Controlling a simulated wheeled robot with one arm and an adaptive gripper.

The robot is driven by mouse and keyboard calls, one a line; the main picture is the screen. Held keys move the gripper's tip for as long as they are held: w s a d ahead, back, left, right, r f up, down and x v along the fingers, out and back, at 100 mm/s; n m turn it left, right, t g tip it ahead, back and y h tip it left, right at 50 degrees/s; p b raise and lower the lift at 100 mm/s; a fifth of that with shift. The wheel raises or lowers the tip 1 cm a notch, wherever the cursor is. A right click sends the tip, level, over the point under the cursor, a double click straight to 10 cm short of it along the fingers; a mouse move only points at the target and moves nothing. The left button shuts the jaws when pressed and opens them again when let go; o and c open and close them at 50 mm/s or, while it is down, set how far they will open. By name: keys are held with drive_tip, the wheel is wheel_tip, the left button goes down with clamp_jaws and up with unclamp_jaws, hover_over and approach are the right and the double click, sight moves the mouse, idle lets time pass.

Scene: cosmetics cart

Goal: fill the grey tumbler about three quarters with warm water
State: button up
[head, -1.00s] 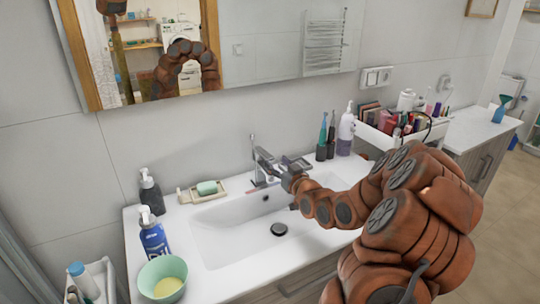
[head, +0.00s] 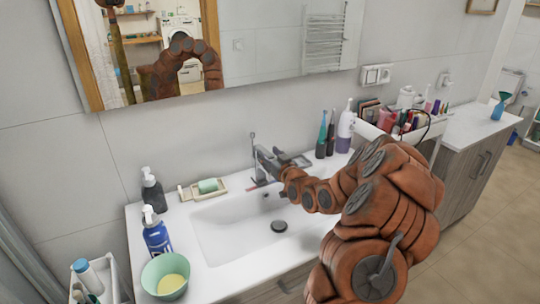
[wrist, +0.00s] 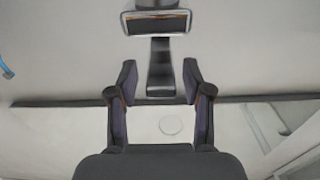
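The chrome faucet (head: 264,168) stands at the back rim of the white sink (head: 235,235). My gripper (head: 279,166) is at the faucet, partly hidden by my arm in the head view. In the wrist view my gripper (wrist: 159,80) has its two dark fingers apart, with nothing held between them. A dark chrome part of the faucet (wrist: 160,72) shows in the gap between the fingers, with a framed, shiny piece above it. I cannot tell whether the fingers touch it. I cannot make out a grey tumbler in either view, nor any running water.
A soap dish (head: 204,190) sits left of the faucet. A dark pump bottle (head: 152,190), a blue bottle (head: 156,235) and a green bowl (head: 150,275) stand on the left rim. Toothbrushes (head: 325,138) and a white-purple bottle (head: 345,130) stand right of the faucet.

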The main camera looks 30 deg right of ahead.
clamp_jaws()
drive_tip(key=shift+r+b, duration=0.1)
drive_tip(key=shift+b, duration=0.2)
idle(0.3)
drive_tip(key=shift+w+r+g+b, duration=0.1)
drive_tip(key=shift+r+g+b, duration=0.1)
drive_tip(key=shift+g+b, duration=0.25)
drive_tip(key=shift+w+r+g+b, duration=0.1)
drive_tip(key=shift+r+g+b, duration=0.2)
drive_tip(key=shift+r+g, duration=0.15)
drive_tip(key=shift+o, duration=0.7)
unclamp_jaws()
